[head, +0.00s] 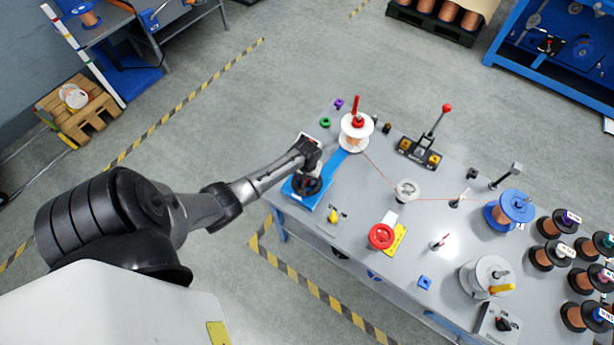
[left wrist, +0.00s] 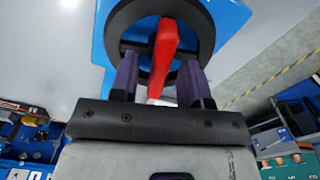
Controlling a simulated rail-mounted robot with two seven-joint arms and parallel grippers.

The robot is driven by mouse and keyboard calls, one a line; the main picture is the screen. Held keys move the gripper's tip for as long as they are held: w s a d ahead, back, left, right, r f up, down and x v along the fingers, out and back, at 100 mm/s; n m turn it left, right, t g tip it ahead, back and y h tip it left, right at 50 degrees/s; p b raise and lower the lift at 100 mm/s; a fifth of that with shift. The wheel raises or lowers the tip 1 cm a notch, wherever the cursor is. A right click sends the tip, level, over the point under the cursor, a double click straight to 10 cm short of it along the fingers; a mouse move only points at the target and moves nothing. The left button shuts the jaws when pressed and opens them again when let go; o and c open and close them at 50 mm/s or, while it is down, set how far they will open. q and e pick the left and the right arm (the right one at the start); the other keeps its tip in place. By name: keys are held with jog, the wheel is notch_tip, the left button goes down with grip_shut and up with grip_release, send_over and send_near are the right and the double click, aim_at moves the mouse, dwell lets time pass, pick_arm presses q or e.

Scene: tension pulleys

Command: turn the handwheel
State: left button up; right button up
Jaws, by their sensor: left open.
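The handwheel (head: 308,186) is a black ring on a blue base (head: 299,197) at the left end of the grey table. In the left wrist view the black handwheel (left wrist: 116,45) fills the top middle, with a red grip (left wrist: 165,45) standing out from it. My left gripper (head: 309,168) is over the handwheel and partly hides it. In the left wrist view my left gripper (left wrist: 159,72) is open, with its two dark fingers on either side of the red grip's lower end. I cannot tell whether they touch it. My right gripper is not in view.
A white spool with a red top (head: 355,132) stands behind the handwheel. A small yellow-handled part (head: 334,216) and a red wheel (head: 381,236) are to its right. A copper wire runs across the table past a small white pulley (head: 407,191).

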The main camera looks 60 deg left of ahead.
pick_arm(q)
grip_shut()
jog(key=shift+r+m+p, duration=0.25)
jog(key=shift+m+p, duration=0.55)
jog(key=shift+p, duration=0.1)
jog(key=shift+f+m+p, duration=0.1)
jog(key=shift+m+p, duration=0.35)
jog(key=shift+m, duration=0.55)
jog(key=shift+f+m, duration=0.15)
jog(key=shift+m, duration=0.35)
grip_release()
